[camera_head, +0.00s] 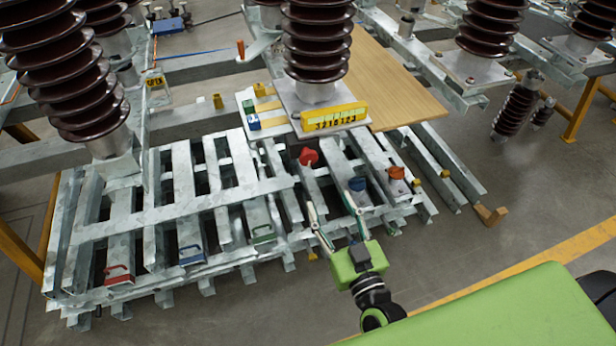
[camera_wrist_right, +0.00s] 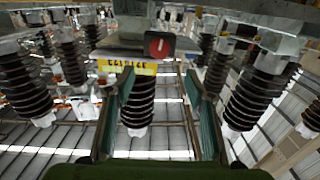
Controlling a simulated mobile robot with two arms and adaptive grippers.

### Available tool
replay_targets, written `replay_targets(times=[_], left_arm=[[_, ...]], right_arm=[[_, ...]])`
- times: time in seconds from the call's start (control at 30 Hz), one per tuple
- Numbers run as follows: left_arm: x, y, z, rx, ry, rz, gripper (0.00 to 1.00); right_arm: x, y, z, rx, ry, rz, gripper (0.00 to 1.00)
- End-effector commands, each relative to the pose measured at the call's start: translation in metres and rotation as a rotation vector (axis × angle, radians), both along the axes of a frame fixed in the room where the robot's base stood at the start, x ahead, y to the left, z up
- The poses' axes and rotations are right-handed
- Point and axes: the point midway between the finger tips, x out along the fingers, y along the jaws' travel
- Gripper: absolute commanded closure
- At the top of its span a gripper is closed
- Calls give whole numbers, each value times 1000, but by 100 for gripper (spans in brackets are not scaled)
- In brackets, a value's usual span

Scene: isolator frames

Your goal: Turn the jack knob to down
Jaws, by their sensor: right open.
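A red rotary knob (camera_head: 309,156) sits below the insulator plate. A blue knob (camera_head: 357,184) and an orange-red knob (camera_head: 397,172) sit to its right; I cannot tell from labels which is the jack knob. My right gripper (camera_head: 329,198) is open and empty, its fingers pointing up toward the red knob and apart from it. In the right wrist view, a red round knob (camera_wrist_right: 159,46) with a white upright line sits on a dark block, above and between the open fingertips (camera_wrist_right: 158,80). My left gripper is not in view.
A yellow numbered label (camera_head: 333,117) is on the plate above the red knob. Brown ribbed insulators (camera_head: 318,40) rise around the metal frame (camera_head: 180,215). Red, blue and green handles (camera_head: 118,275) line the front. Bare floor (camera_head: 450,250) lies at the right.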

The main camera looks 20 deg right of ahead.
Motion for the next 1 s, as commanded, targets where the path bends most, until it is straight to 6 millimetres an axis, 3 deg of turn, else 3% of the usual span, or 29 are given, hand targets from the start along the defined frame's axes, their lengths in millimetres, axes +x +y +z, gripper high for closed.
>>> replay_targets(times=[0.23, 0.6, 0.8, 1.0], left_arm=[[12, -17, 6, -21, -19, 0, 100], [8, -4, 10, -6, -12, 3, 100], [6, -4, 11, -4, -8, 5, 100], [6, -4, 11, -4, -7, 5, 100]], right_arm=[[41, 1, 2, 1, -3, -1, 51], [112, 4, 1, 2, 0, 1, 51], [130, 5, 0, 1, 2, 2, 51], [134, 5, 0, 1, 3, 2, 51]])
